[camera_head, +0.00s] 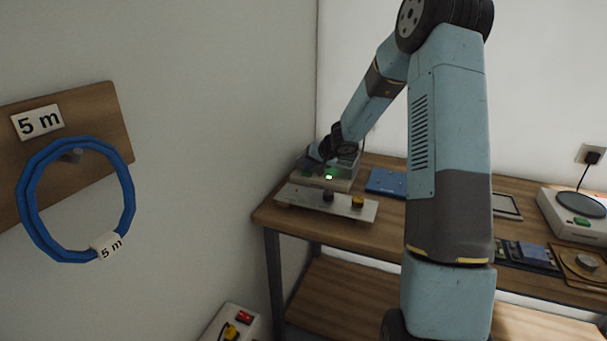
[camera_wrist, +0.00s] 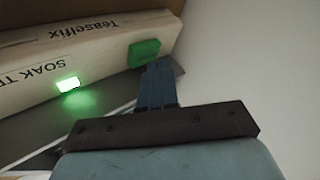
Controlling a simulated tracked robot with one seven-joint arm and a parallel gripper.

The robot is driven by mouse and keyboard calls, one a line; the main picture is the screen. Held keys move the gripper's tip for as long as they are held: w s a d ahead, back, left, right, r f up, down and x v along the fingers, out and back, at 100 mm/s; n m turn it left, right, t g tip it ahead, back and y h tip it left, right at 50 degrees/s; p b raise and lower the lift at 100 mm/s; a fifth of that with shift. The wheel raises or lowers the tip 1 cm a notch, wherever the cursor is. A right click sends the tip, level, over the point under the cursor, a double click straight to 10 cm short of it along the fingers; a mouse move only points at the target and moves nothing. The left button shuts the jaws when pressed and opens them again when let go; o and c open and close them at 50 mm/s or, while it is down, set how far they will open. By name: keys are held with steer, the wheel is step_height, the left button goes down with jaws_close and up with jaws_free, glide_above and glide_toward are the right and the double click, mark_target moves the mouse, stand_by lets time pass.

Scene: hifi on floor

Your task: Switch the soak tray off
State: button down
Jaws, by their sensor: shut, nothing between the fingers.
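The soak tray (camera_head: 343,185) is a pale box at the far left end of the bench. Its front, lettered "SOAK TR…" and "Teaselfix", shows upside down in the wrist view (camera_wrist: 100,45). A small green lamp (camera_wrist: 68,84) glows on that front, and it is also lit in the head view (camera_head: 328,177). A green button or switch (camera_wrist: 145,51) is at the other end of the front. My gripper (camera_wrist: 158,68) is shut and empty, its tips right at the green switch's edge. I cannot tell whether they touch. In the head view my gripper is small and dark beside the tray.
A pale bar (camera_head: 300,197) with a black and a yellow knob lies in front of the tray. A blue panel (camera_head: 387,182) lies to its right. A wall rises close on the left, with a blue hose coil (camera_head: 27,205).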

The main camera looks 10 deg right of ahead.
mark_target(309, 173)
steer(key=shift+f, duration=0.1)
stand_by(0.4)
steer(key=shift+s+f, duration=0.15)
steer(key=shift+f, duration=0.15)
steer(key=shift+r, duration=0.5)
stand_by(0.4)
steer(key=shift+r, duration=3)
